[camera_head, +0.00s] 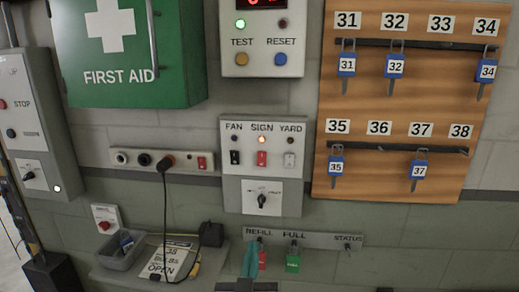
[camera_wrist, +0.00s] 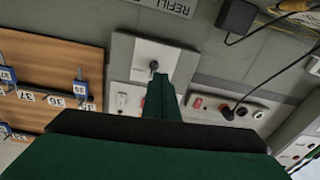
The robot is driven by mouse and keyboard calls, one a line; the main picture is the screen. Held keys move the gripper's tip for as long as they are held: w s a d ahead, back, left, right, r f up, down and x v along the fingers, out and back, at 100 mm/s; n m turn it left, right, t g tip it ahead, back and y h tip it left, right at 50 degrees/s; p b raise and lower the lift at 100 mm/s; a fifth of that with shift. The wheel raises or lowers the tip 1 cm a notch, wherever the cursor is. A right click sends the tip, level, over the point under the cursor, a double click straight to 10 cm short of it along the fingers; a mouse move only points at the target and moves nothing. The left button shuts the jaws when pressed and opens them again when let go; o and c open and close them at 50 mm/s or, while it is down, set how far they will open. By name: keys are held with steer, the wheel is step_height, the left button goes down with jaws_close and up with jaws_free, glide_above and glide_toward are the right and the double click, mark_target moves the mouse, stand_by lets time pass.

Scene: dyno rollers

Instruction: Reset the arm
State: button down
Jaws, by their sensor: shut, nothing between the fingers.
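My gripper (camera_head: 251,258) shows at the bottom middle of the head view as a narrow green shape in front of the rail with the REFILL and FULL labels (camera_head: 300,239). It covers part of the rail's left end. In the wrist view my gripper (camera_wrist: 161,97) has its green fingers together, with nothing between them. The wrist view looks at the wall upside down, and the fingers point toward the switch panel with the rotary knob (camera_wrist: 153,66).
A FAN, SIGN, YARD switch panel (camera_head: 262,146) is above my gripper. The key board (camera_head: 400,105) hangs at right, a green first aid box (camera_head: 130,55) at upper left. A grey bin (camera_head: 122,252), papers (camera_head: 170,260) and a black cable (camera_head: 165,205) lie left.

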steer(key=s+f+g+y, duration=0.1)
steer(key=s+f, duration=0.7)
steer(key=f, duration=0.4)
steer(key=s+f+g, duration=0.1)
steer(key=s+f, duration=0.7)
steer(key=f, duration=0.3)
steer(key=s+d+f, duration=0.1)
steer(key=s+f, duration=0.2)
steer(key=s, duration=0.9)
steer(key=s+f+g, duration=0.1)
steer(key=s+f, duration=0.2)
steer(key=s, duration=1)
steer(key=shift+d, duration=0.35)
steer(key=shift+w, duration=0.15)
